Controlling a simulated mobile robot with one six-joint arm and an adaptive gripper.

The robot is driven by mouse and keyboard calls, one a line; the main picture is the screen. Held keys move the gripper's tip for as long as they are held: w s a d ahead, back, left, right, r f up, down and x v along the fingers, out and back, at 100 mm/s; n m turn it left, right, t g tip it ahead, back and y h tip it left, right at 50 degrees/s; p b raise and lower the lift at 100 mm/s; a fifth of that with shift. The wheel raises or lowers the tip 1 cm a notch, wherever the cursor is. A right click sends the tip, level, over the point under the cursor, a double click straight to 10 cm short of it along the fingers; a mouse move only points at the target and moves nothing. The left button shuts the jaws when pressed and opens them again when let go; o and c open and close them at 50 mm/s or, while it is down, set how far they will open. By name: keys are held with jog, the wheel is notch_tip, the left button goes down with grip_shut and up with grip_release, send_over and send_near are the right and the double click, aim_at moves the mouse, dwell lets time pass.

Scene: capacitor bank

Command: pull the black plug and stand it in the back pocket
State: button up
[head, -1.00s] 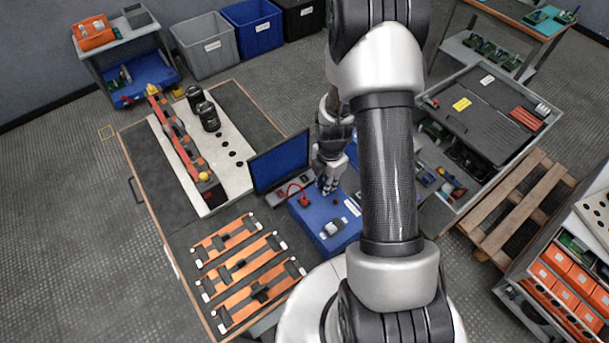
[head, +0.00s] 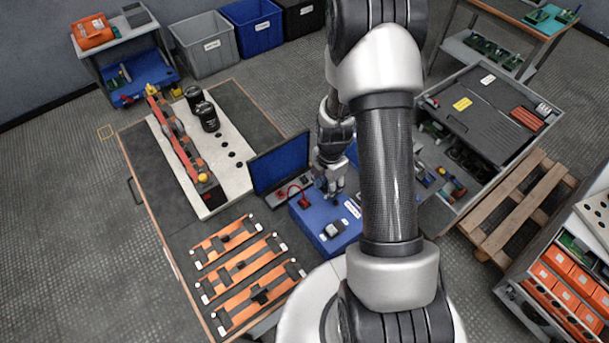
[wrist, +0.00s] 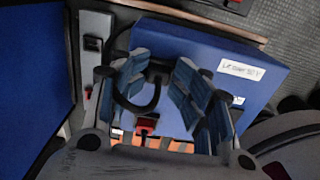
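The blue box (head: 312,222) sits on the bench beside a dark-blue screen. It also shows in the wrist view (wrist: 262,84). My gripper (head: 331,194) is low over the box's far part. In the wrist view its two blue-padded fingers (wrist: 163,73) stand apart. A small black piece, likely the black plug (wrist: 158,70), shows between the fingertips; I cannot tell whether they touch it. A red plug (head: 304,202) with a curved cable is on the box to the left, also in the wrist view (wrist: 147,124). I cannot make out the back pocket.
The screen (head: 281,164) stands close left of my gripper. Orange racks (head: 240,265) lie at the front left. A white board with black cylinders (head: 207,116) and a red-black strip is behind. A grey cart (head: 480,110) stands right.

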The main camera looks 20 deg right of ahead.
notch_tip(320, 180, up, 12)
dwell(0.4)
jog(key=s+a+r+m+t, duration=0.1)
jog(key=s+a+r+m, duration=0.3)
jog(key=r, duration=0.4)
jog(key=s+a+r+m+t, duration=0.1)
jog(key=a+r+m, duration=0.4)
jog(key=r, duration=0.4)
jog(key=s+a+r+m+t, duration=0.2)
jog(key=s+r+m, duration=0.4)
jog(key=s+m, duration=0.5)
jog(key=shift+s+a+r+t, duration=0.25)
jog(key=shift+s+a+t, duration=0.05)
jog(key=shift+a, duration=0.6)
